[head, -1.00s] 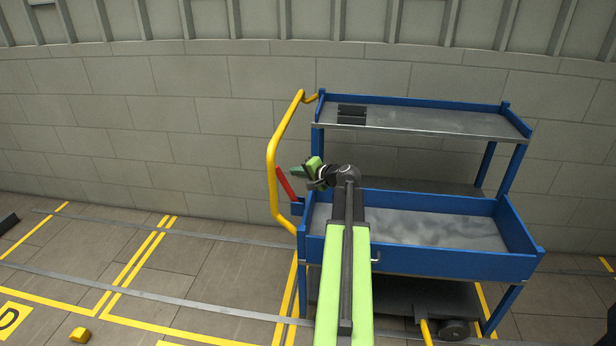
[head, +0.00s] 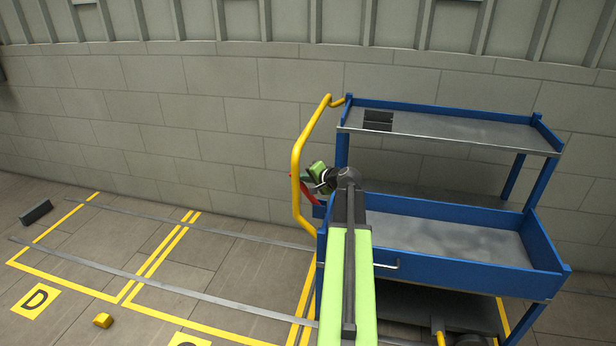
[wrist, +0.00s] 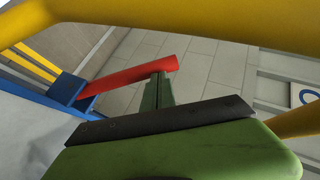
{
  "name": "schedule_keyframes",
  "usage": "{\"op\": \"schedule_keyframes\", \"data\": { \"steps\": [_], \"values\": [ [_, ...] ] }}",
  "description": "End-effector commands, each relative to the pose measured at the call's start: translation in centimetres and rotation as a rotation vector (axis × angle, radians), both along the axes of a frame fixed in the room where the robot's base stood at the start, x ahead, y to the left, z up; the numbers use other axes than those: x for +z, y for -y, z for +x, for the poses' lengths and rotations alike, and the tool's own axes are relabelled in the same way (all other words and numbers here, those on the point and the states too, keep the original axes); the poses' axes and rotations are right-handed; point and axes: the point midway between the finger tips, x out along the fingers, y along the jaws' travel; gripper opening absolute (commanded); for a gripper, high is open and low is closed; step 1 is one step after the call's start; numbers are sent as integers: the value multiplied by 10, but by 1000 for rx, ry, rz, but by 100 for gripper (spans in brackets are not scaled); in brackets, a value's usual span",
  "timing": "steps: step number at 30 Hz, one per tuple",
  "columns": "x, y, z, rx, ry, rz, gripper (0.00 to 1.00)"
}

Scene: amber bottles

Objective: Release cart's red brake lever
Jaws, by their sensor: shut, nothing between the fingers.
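The blue cart (head: 452,268) stands to the right in the head view, its yellow push handle (head: 297,165) on its left side. The red brake lever (head: 310,188) slants up from the cart's left corner inside the handle, partly covered by my gripper. In the wrist view the lever (wrist: 130,76) runs from a blue bracket (wrist: 66,88) to a free end at the middle. My gripper (head: 306,174) is shut and empty beside the handle. Its green fingers (wrist: 157,92) overlap the lever near its free end; I cannot tell whether they touch.
The yellow handle bar (wrist: 180,22) crosses close above the fingers in the wrist view. The cart's upper shelf (head: 450,127) is above and right of my gripper. A grey block wall (head: 180,110) stands behind. Floor with yellow lines (head: 130,290) is mostly open at left.

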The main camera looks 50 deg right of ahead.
Motion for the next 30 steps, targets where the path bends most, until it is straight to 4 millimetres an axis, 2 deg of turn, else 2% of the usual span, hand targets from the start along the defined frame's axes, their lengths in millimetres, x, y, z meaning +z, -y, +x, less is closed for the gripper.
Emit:
{"op": "schedule_keyframes", "data": {
  "steps": [11, 14, 18, 24, 30],
  "values": [
    [0, 9, -5, -11, 0, 3, 0],
    [9, 14, -9, -11, 0, 3, 0],
    [35, 26, -18, 0, 1, 3, 0],
    [58, 11, -68, -3, 1, 2, 0],
    [71, 5, -95, -1, 1, 2, 0]
  ]
}}
